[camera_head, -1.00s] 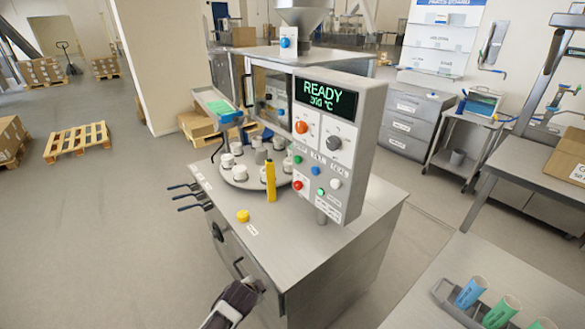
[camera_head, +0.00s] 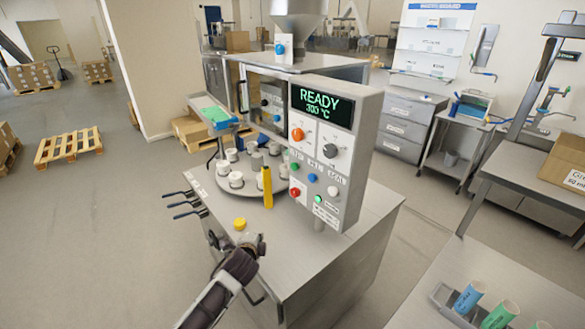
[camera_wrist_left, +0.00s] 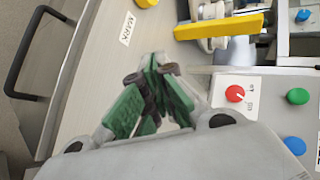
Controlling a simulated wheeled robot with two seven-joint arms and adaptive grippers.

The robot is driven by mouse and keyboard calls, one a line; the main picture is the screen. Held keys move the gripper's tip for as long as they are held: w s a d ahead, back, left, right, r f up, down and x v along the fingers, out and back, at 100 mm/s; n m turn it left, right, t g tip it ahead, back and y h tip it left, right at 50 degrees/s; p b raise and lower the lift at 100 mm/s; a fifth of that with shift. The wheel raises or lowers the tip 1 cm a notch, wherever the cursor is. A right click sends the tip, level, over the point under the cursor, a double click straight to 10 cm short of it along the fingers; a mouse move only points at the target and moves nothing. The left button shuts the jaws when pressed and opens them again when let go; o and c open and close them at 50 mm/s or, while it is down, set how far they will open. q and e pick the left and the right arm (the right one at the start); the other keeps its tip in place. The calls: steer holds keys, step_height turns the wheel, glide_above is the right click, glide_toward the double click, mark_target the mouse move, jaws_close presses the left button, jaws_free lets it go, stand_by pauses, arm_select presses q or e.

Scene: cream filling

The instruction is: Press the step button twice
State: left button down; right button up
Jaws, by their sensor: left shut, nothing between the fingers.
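The control panel (camera_head: 345,160) stands on the machine's steel top, its display reading READY 300 °C. It carries a row of green (camera_head: 294,167), blue (camera_head: 312,178) and white (camera_head: 333,191) buttons; their labels are too small to read surely, so I cannot tell which is the step button. The wrist view shows the green button (camera_wrist_left: 297,96) and the blue button (camera_wrist_left: 294,145) at the right. My left gripper (camera_head: 256,243) is by the cabinet's front edge, below and left of the panel, apart from the buttons. Its green fingers (camera_wrist_left: 155,72) are shut and empty.
A yellow post (camera_head: 267,187) stands between the turntable of white cups (camera_head: 243,190) and the panel. A yellow button (camera_head: 239,223) is on the cabinet top. A red knob (camera_head: 295,193) is below the button row. Black levers (camera_head: 182,203) jut out at left.

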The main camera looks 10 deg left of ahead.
mark_target(295, 167)
arm_select(q)
steer(key=w+r+m+t, duration=0.2)
steer(key=w+r+m, duration=0.2)
steer(key=r, duration=0.5)
steer(key=w+r+m+t, duration=0.3)
steer(key=w+r+m, duration=0.2)
steer(key=r, duration=0.4)
steer(key=shift+w+d+m+p, duration=0.2)
steer(key=shift+m+p, duration=0.1)
arm_select(e)
steer(key=shift+a+r, duration=0.2)
steer(key=shift+r, duration=0.1)
steer(key=shift+d, duration=0.1)
arm_select(q)
steer(key=shift+w+d, duration=0.1)
steer(key=shift+w, duration=0.05)
steer(key=w+d+b, duration=0.2)
steer(key=w+d, duration=0.3)
steer(key=w, duration=0.1)
steer(key=shift+w+b, duration=0.3)
steer(key=shift+w, duration=0.05)
arm_select(e)
steer(key=f, duration=0.2)
steer(key=shift+a+f, duration=0.2)
steer(key=shift+f, duration=0.1)
arm_select(q)
steer(key=shift+d, duration=0.1)
arm_select(e)
steer(key=shift+d, duration=0.15)
